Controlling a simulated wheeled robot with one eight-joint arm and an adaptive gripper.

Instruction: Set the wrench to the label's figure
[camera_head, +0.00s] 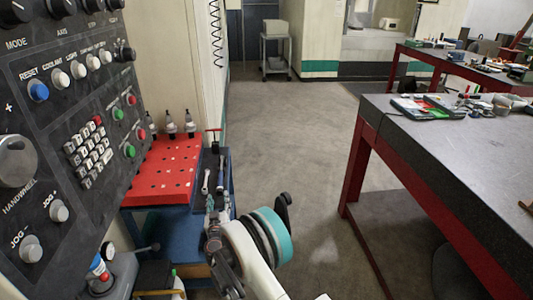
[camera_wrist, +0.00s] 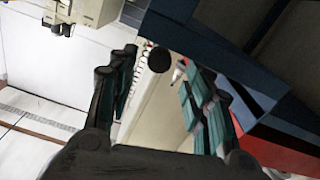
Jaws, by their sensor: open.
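My gripper (camera_wrist: 158,68) is open in the wrist view, with its two teal-padded fingers spread apart. A round black knob (camera_wrist: 158,60) shows between the fingertips; I cannot tell whether it is the wrench's end or how far away it is. In the head view my gripper (camera_head: 218,202) is low over the near end of a narrow dark blue tray (camera_head: 226,158). Slim silvery tool shapes (camera_head: 221,174) show just beyond it, perhaps the wrench, partly hidden by the fingers. No label or figure is readable in either view.
A red rack (camera_head: 170,165) with holes and several tool holders stands left of the tray. A machine control panel (camera_head: 70,110) fills the left side. A dark workbench (camera_head: 450,135) with red legs stands right. Open floor (camera_head: 300,130) lies between.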

